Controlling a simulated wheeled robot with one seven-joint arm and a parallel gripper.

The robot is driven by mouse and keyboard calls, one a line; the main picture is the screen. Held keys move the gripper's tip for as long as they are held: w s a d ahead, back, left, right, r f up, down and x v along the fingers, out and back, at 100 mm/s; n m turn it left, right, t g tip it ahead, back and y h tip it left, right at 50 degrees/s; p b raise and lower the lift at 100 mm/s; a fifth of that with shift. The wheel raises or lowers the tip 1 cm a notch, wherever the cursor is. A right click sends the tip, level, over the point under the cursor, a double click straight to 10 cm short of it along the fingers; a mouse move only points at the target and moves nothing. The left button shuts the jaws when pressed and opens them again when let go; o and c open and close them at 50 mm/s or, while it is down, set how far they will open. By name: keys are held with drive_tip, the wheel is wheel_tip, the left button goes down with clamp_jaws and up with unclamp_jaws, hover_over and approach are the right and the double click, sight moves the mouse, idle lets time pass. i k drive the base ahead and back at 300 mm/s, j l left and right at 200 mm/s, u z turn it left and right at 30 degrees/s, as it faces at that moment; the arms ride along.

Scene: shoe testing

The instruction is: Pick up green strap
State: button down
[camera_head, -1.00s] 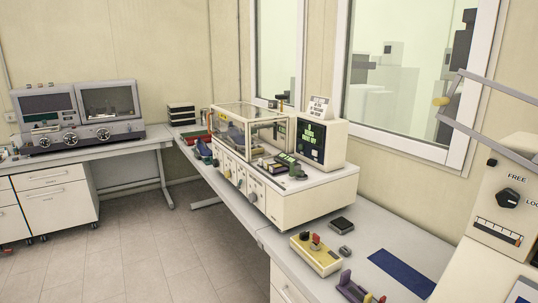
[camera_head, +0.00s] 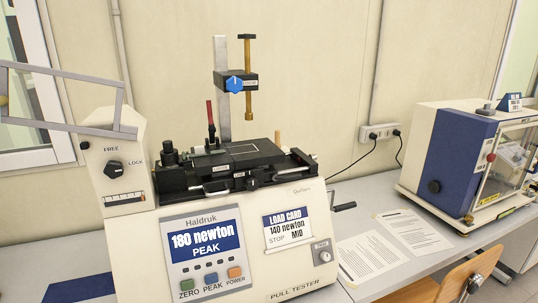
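I see no green strap in the view now. My gripper is not in view. The pull tester (camera_head: 240,245) stands on the bench at the centre, with a blue screen reading "180 newton PEAK" and a load card reading "140 newton MID". On its top is a black clamp bed (camera_head: 235,160) with a red-handled lever (camera_head: 211,118). No strap shows on that bed.
A blue and white machine with a clear chamber (camera_head: 462,150) stands at the right. Printed sheets (camera_head: 390,240) lie on the bench between the machines. A wooden chair (camera_head: 445,275) is at the front right. A blue mat (camera_head: 80,290) lies at lower left.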

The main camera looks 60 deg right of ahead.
sight(200, 150)
drive_tip(key=z, duration=1.8)
